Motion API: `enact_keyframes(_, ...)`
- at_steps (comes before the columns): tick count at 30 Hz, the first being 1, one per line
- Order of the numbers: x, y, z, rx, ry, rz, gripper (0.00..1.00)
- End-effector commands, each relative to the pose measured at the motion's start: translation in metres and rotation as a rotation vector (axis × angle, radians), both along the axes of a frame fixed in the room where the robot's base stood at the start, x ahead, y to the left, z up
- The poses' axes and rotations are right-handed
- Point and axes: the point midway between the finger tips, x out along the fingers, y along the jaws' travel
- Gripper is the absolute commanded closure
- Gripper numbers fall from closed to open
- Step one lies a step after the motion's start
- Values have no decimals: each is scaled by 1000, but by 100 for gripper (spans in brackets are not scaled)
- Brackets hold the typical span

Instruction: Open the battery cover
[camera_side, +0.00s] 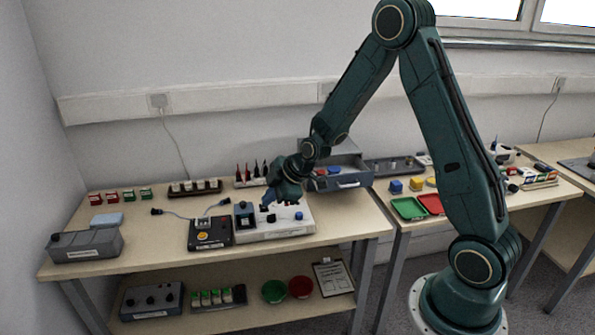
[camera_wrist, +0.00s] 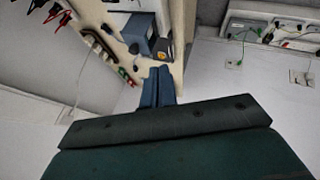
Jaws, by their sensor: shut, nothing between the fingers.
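My gripper (camera_side: 267,203) is shut and empty, pointing down over the white unit (camera_side: 282,232) on the workbench. Its closed blue fingers also show in the wrist view (camera_wrist: 158,85). The white unit carries a dark blue-grey block (camera_side: 245,214) at its left end and small dark and blue parts on top. My gripper is just right of that block; I cannot tell whether it touches anything. A black box (camera_side: 210,233) with an orange mark stands directly left of the white unit. I cannot make out which part is the battery cover.
A grey box (camera_side: 86,246) sits at the bench's left end. A rack of red and black probes (camera_side: 250,174) and a grey open drawer (camera_side: 343,181) stand behind. Green (camera_side: 408,208) and red (camera_side: 431,203) trays lie right.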

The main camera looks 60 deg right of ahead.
Motion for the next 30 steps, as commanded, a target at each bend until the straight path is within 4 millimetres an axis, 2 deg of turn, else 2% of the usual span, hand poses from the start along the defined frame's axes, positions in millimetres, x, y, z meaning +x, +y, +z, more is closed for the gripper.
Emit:
enact_keyframes(23,50,8,-70,1,3,1,100)
enact_keyframes(30,72,-5,-68,1,0,-1,100)
